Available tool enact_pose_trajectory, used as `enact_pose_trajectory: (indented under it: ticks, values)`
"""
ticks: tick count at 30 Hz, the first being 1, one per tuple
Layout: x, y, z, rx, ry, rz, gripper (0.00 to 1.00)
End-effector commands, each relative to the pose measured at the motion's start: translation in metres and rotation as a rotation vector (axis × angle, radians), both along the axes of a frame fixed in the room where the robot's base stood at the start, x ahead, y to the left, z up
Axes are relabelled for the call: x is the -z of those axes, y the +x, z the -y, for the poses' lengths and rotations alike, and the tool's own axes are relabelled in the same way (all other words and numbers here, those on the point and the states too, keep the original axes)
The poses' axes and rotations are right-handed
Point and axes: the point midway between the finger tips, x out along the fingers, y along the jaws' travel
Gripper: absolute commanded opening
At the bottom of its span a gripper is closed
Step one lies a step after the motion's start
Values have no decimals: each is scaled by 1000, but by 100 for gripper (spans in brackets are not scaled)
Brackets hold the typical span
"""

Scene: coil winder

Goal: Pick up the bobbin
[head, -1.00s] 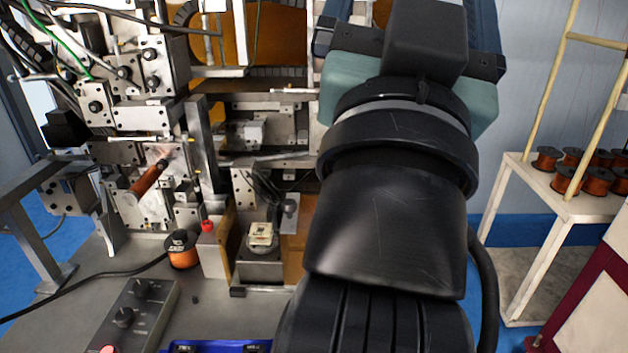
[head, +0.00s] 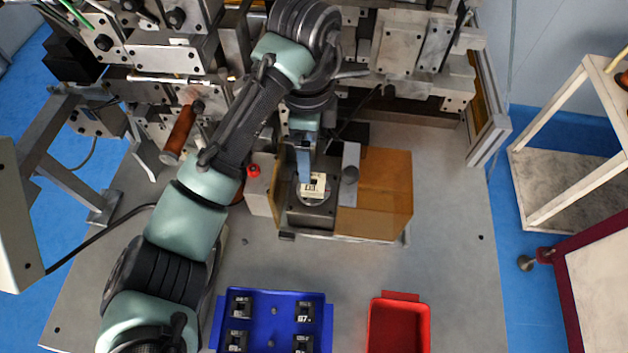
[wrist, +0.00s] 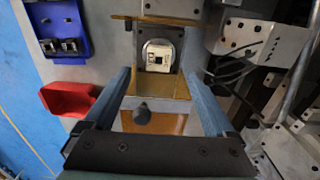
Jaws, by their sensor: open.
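The bobbin (head: 314,187) is a small, squarish cream-white part with dark slots. It sits on a round seat in a grey metal block (head: 311,216) at the front of the winding machine. It also shows in the wrist view (wrist: 160,56), near the top centre. My gripper (head: 304,176) points down at the bobbin in the head view, its blue fingers overlapping the bobbin's edge there. In the wrist view my gripper (wrist: 160,74) is open, with the bobbin beyond and between its fingertips. Nothing is held. Whether a finger touches the bobbin cannot be told.
An amber see-through guard (head: 385,190) stands right of the block, with a grey post and dark knob (head: 349,176) beside it. A red button (head: 254,171) is on the left. A blue tray (head: 272,320) with several dark parts and a red bin (head: 400,325) lie in front.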

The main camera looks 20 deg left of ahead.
Motion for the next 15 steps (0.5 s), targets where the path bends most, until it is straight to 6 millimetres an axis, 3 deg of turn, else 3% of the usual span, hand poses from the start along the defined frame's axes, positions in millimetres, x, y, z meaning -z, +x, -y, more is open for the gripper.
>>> enact_pose_trajectory:
  ticks: [1, 3, 15]
  values:
    - [15, 0, 2, 0, -6, -2, 90]
    - [27, 0, 2, -1, -4, 0, 90]
    - [59, -2, 8, -2, -2, -2, 90]
